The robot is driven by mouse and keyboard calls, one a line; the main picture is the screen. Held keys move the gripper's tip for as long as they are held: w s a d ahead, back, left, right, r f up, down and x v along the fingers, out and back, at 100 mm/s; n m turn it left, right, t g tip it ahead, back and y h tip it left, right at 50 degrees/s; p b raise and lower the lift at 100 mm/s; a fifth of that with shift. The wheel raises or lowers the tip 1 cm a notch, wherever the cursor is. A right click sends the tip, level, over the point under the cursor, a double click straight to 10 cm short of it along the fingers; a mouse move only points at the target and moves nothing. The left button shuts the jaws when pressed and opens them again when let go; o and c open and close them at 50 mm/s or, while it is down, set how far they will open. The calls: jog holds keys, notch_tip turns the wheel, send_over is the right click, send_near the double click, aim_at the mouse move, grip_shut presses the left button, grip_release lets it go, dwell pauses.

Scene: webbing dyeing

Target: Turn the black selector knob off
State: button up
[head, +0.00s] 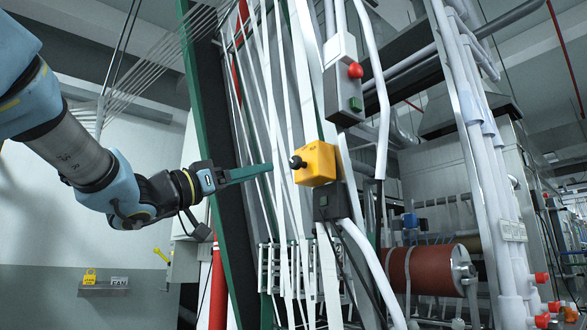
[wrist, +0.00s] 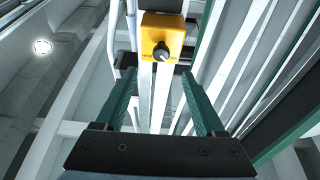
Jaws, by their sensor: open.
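The black selector knob (head: 296,162) sits on the left face of a yellow box (head: 317,163) mounted among the white webbing strips and conduits. In the wrist view the knob (wrist: 161,52) shows on the yellow box (wrist: 163,32), ahead of my gripper and roughly centred between its fingers. My gripper (head: 271,168) has green fingers pointing right towards the knob, a short way from it in the head view. In the wrist view the two fingers (wrist: 163,95) are spread apart with nothing between them. The knob's pointer setting is too small to tell.
A grey box with a red button (head: 355,71) hangs above the yellow box. A dark box (head: 331,205) sits just below it. Vertical white webbing strips (head: 272,120) and a green frame post (head: 205,120) stand close around my gripper. A red-brown roller (head: 428,271) lies at the lower right.

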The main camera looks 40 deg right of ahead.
aim_at(293, 164)
jog(key=p+x, duration=0.3)
jog(key=x, duration=0.6)
jog(key=shift+w+d+p, duration=0.1)
jog(key=shift+d+p, duration=0.25)
jog(key=shift+d, duration=0.1)
jog(key=shift+c, duration=0.4)
grip_shut()
